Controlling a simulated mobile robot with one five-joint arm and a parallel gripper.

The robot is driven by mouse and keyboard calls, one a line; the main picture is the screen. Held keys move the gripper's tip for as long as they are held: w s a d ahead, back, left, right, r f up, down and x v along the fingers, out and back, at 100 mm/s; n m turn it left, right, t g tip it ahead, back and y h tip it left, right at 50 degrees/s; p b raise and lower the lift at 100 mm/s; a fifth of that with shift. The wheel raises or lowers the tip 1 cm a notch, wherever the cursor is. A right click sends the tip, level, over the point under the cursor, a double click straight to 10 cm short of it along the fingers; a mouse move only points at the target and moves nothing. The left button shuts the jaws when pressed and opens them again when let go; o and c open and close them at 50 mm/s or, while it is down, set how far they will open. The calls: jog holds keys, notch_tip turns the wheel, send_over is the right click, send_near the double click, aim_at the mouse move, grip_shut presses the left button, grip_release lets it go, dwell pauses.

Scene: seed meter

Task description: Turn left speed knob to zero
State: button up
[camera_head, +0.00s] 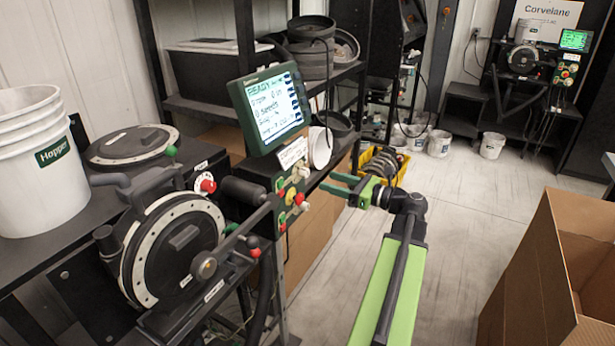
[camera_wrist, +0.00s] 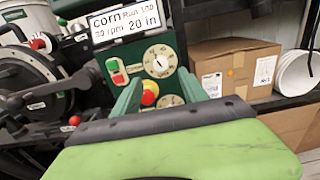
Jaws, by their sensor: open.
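A green control panel (camera_head: 285,212) hangs below the display beside the seed meter. In the wrist view it carries an upper dial knob (camera_wrist: 160,61) with a white scale and a lower dial knob (camera_wrist: 170,102), partly hidden by my gripper. I cannot read which is the left speed knob. A red button on a yellow base (camera_wrist: 148,97) and a red and green switch pair (camera_wrist: 115,71) sit beside them. My gripper (camera_head: 337,184) is open and empty, to the right of the panel. In the wrist view its green fingers (camera_wrist: 158,92) frame the panel, apart from the upper knob.
The display (camera_head: 268,108) stands above the panel. The round seed meter (camera_head: 178,250) and a white hopper bucket (camera_head: 40,165) are at left. A yellow crate (camera_head: 383,165) lies behind my gripper. An open cardboard box (camera_head: 550,270) stands at right. The floor between is clear.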

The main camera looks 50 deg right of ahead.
aim_at(308, 174)
jog(key=x, duration=0.8)
jog(key=shift+w, duration=0.15)
